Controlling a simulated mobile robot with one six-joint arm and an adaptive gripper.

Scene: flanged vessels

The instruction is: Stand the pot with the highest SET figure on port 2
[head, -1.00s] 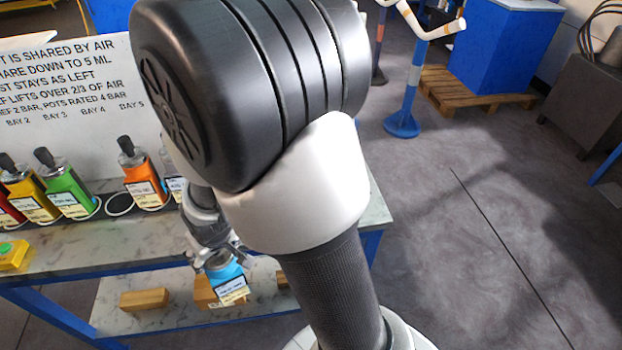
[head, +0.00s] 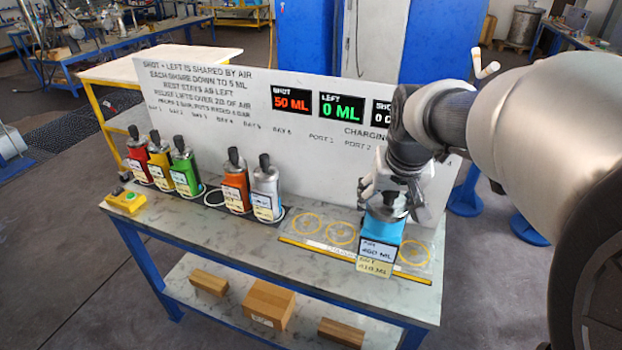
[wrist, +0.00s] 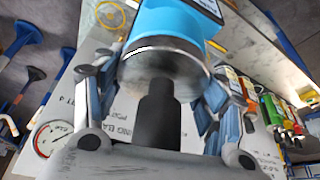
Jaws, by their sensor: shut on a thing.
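My gripper (head: 388,193) is shut on the blue pot (head: 383,228) by its top, near the right end of the bench. The pot hangs upright. It carries a white label reading about 400 ML and a yellowish tag that seems to read 410 ML. In the wrist view the blue pot (wrist: 168,28) sits between the fingers (wrist: 160,95). Yellow port rings (head: 341,232) mark the bench beside it; the pot hides part of the row. I cannot tell whether the pot touches the bench. Boards above name PORT 1 and PORT 2.
Red (head: 138,158), yellow (head: 160,164), green (head: 185,168), orange (head: 236,184) and silver (head: 266,190) pots stand in bays at left. An empty bay ring (head: 214,197) lies between green and orange. The display (head: 291,101) reads SHOT 50 ML, LEFT 0 ML. Wood blocks lie below.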

